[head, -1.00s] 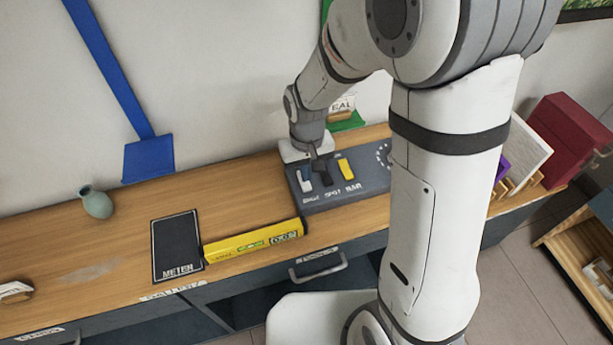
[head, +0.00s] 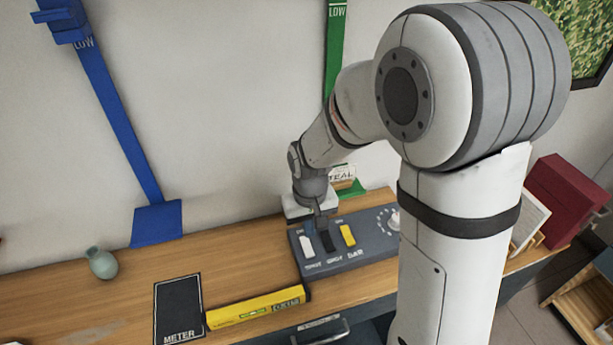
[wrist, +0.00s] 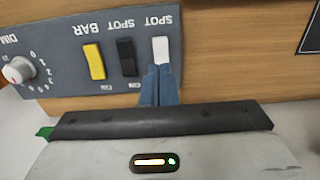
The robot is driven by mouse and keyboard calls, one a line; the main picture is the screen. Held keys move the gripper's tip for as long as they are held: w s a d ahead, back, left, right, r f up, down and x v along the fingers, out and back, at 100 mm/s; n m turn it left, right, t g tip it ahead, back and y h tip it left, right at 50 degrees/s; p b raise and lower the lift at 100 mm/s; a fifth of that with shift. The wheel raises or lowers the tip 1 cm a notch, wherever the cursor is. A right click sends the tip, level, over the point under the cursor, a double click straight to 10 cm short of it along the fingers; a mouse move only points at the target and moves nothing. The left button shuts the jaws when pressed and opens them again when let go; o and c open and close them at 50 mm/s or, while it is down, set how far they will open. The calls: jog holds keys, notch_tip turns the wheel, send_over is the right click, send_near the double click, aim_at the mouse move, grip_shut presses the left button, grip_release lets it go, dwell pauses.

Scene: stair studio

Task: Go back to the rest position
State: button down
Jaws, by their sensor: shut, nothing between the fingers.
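My gripper (head: 322,222) is shut and empty, over the back part of a dark grey switch panel (head: 375,245) on the wooden counter. The panel has a white switch (head: 307,246), a black switch (head: 327,241) and a yellow switch (head: 348,235), plus a round dial (head: 394,219). In the wrist view, my closed bluish fingers (wrist: 160,78) end right by the white switch (wrist: 161,50). The black (wrist: 127,57) and yellow (wrist: 94,61) switches are to their left. I cannot tell whether the fingers touch the panel.
A yellow box (head: 255,309) lies in front of the panel beside a black METER plate (head: 178,308). A green vase (head: 102,263) stands at the left. A blue upright (head: 120,130) and a green one (head: 334,50) are at the wall. A red block (head: 565,198) is at the right.

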jog(key=s+d+r+m+t, duration=0.3)
jog(key=s+d+r, duration=0.9)
jog(key=d+r, duration=0.1)
jog(key=shift+v, duration=0.8)
jog(key=shift+d, duration=0.1)
